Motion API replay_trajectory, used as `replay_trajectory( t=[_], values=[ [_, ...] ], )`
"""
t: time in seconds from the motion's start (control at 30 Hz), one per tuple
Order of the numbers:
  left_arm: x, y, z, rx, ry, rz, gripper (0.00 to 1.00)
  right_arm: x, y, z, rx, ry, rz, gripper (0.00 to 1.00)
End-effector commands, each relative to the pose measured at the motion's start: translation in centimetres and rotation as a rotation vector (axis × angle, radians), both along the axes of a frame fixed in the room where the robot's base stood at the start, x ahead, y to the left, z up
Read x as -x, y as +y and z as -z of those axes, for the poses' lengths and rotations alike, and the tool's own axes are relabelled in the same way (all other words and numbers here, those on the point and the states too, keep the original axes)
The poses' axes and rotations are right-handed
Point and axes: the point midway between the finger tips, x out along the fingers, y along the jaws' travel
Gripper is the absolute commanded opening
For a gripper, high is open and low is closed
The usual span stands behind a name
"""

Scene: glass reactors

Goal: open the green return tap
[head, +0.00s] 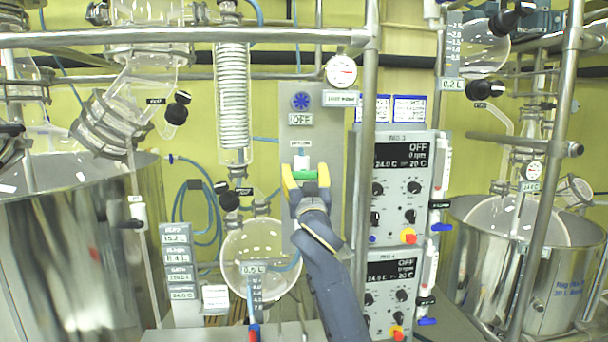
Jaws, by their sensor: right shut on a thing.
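The green return tap (306,175) is a small green bar handle below a white fitting on a grey panel, in the middle of the head view. Its handle lies crosswise, level with the floor. My right gripper (306,176) has yellow fingertips and reaches up to the tap from below. Its fingers are shut on the green handle, one at each side. My left gripper is not in the view.
A blue knob (301,101) with an OFF label sits above on the panel (300,130). A pressure gauge (341,71) and steel posts stand close by on the right. Control boxes (405,190) are right of my arm. A round glass flask (262,240) hangs at lower left.

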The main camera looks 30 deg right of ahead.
Motion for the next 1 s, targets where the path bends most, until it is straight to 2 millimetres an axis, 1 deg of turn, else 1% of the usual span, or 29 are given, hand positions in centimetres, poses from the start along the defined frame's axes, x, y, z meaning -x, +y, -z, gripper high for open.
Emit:
replay_trajectory(
  t=[0.17,0.37,1.0],
  values=[
    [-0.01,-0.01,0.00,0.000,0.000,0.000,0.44,0.00,0.00,0.04,0.021,0.008,0.001,0.36],
    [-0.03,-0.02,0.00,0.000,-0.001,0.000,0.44,0.01,-0.01,0.05,0.112,0.038,0.001,0.36],
    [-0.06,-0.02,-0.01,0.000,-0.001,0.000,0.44,-0.08,0.24,0.11,0.672,0.230,0.002,0.36]
  ],
)
